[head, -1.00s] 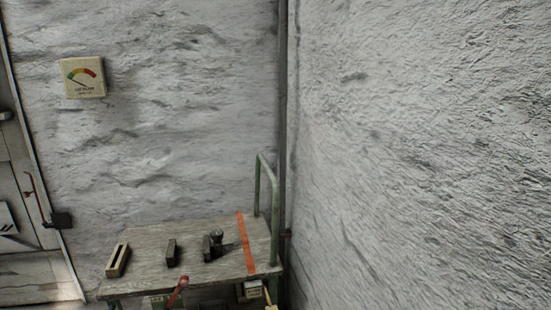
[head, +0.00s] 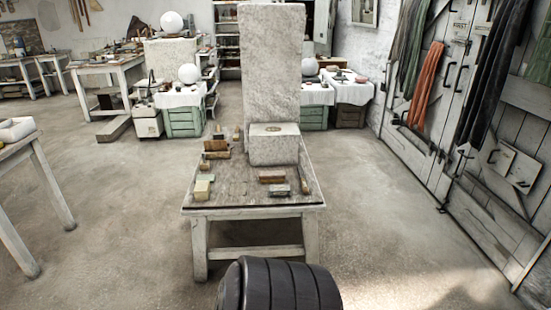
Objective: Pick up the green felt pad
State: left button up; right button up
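I cannot make out a green felt pad for certain. A small, flat yellowish-green patch (head: 273,129) shows on top of a low pale stone block (head: 273,150) in the head view; it is too small to tell what it is. The block stands at the back of the wooden table (head: 240,197) in front of me. Neither of my grippers is in view.
A tall stone slab (head: 271,65) rises behind the low block. Small wooden blocks (head: 272,177) lie on the table. A white-topped table (head: 25,140) stands at left, hanging cloths (head: 427,85) at right. The floor (head: 400,210) is clear on both sides.

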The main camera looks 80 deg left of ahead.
aim_at(211, 178)
jog(key=u, duration=3.3)
jog(key=z, duration=2.65)
jog(key=u, duration=2.65)
jog(key=i+l+u, duration=0.25)
jog(key=i+l, duration=0.2)
jog(key=i+l+u, duration=0.25)
jog(key=i+l, duration=0.15)
jog(key=l, duration=0.1)
